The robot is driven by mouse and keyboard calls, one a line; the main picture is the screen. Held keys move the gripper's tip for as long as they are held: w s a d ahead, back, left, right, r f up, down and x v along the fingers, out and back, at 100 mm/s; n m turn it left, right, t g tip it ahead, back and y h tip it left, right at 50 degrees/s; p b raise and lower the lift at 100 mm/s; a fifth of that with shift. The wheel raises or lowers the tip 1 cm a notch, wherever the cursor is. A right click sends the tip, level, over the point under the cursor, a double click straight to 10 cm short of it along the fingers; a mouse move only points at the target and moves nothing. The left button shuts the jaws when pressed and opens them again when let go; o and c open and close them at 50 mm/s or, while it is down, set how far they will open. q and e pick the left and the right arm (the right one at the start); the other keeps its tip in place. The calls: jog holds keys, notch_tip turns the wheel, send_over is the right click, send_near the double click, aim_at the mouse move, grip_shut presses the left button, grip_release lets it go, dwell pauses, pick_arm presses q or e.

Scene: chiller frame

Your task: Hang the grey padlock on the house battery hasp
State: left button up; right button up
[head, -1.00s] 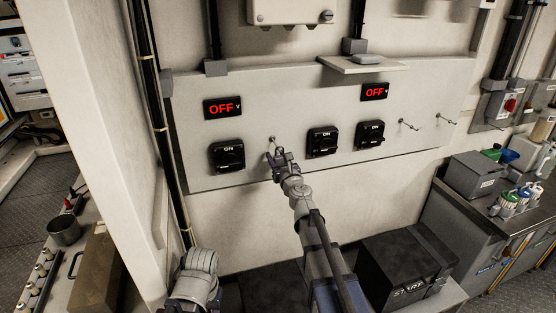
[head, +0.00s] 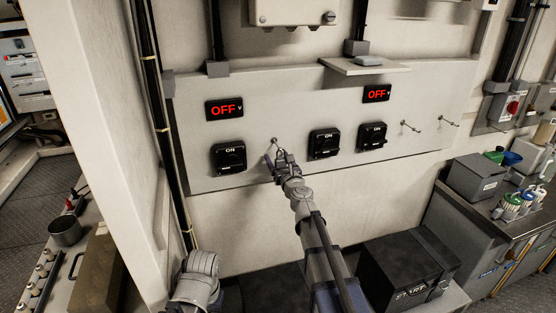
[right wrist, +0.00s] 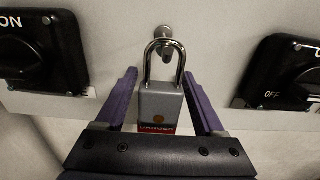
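The grey padlock (right wrist: 160,103) is upright with its shackle up, in front of the wall panel in the right wrist view. Its shackle overlaps the house battery hasp (right wrist: 163,33), a small metal eye on the panel, and appears looped through it. My right gripper (right wrist: 161,75) has its purple fingers on both sides of the padlock body. Narrow gaps show between fingers and body, so it looks open around it. In the head view my right gripper (head: 277,156) is just below the hasp (head: 274,140). The padlock's lower edge is hidden by my gripper.
A black switch (head: 229,156) is left of the hasp and another switch (head: 324,143) is right of it. Two empty hasps (head: 410,126) stick out farther right. A small shelf (head: 364,67) juts out above. A black box (head: 408,268) stands below.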

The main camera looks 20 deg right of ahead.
aim_at(282, 165)
jog(key=shift+o, duration=0.7)
jog(key=shift+s, duration=0.15)
jog(key=s, duration=0.7)
jog(key=shift+s+d, duration=0.1)
jog(key=shift+s, duration=0.2)
jog(key=shift+f, duration=0.1)
